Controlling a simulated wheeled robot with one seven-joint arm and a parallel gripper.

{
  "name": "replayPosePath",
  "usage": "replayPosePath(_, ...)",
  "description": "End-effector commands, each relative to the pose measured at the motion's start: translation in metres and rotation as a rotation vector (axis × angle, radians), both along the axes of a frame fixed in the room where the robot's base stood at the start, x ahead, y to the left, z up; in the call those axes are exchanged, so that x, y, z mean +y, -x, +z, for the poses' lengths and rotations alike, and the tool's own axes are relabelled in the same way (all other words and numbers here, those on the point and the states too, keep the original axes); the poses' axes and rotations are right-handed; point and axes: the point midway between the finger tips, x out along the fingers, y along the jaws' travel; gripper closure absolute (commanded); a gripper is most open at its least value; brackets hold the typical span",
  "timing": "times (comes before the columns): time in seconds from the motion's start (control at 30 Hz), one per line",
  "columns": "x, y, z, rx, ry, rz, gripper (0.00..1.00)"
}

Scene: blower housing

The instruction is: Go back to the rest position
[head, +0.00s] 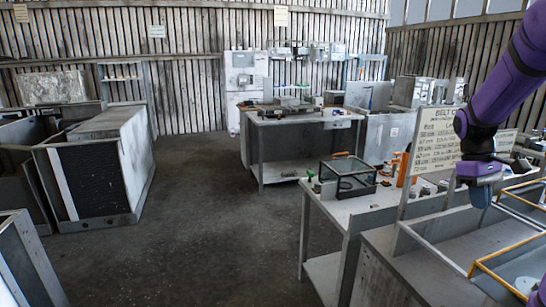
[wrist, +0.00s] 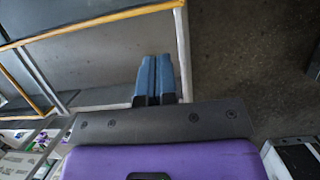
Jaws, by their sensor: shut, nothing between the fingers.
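My gripper (head: 480,196) hangs from my purple arm at the right of the head view, above the grey bench with yellow-edged frames. In the wrist view my gripper (wrist: 156,66) shows two blue fingers pressed together with nothing between them. Below the fingers lie part of a grey metal bin with a yellow rim (wrist: 120,15) and the dark floor. The fingers appear apart from the bin, though the gap is hard to judge.
A bench (head: 340,208) with a wire-framed box (head: 347,177), orange bottles and small parts stands left of my arm. A sign board (head: 433,146) stands behind my gripper. Large metal housings (head: 115,140) stand at left. The concrete floor (head: 205,210) between is clear.

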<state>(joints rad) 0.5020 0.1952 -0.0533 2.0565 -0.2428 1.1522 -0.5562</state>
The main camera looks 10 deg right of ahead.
Motion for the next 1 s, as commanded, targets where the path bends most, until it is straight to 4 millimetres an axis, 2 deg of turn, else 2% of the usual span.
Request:
replayPosePath(0.2,0.057,0.007,0.040,-0.137,0.042,-0.006,1.00)
replayPosePath(0.5,0.131,0.034,0.081,-0.334,0.064,-0.031,1.00)
replayPosePath(0.73,0.181,0.065,0.101,-0.483,0.050,-0.053,1.00)
replayPosePath(1.0,0.229,0.108,0.112,-0.653,0.000,-0.081,1.00)
